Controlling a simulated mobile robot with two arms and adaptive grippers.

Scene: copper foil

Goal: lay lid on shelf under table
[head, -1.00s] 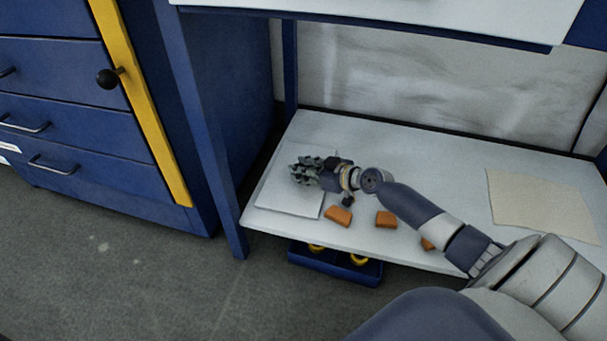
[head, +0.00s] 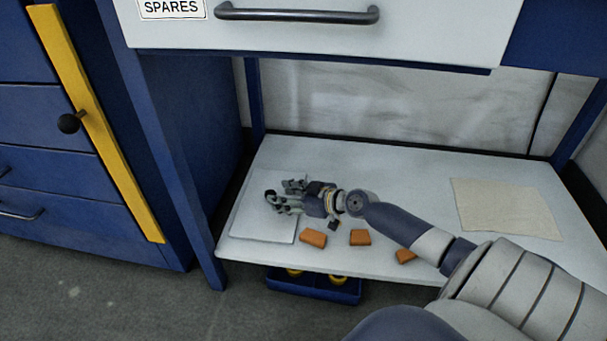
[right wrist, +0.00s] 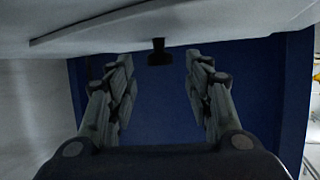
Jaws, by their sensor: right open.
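The lid (head: 250,222) is a flat, white square plate. It lies on the left end of the white shelf (head: 390,195) under the table. In the right wrist view, the lid (right wrist: 100,29) is a pale slab along the top, with a dark knob (right wrist: 158,52) sticking out from it. My right gripper (head: 284,194) reaches in over the lid from the right. It is open, and in the right wrist view (right wrist: 159,62) its two fingers stand apart on either side of the knob. My left gripper is out of view.
Orange blocks (head: 360,237) lie along the shelf's front, close to my right arm. A beige sheet (head: 505,207) lies at the right. A white drawer (head: 310,38) overhangs the shelf. A blue table leg (head: 175,170) stands left. A blue tray (head: 315,287) sits below.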

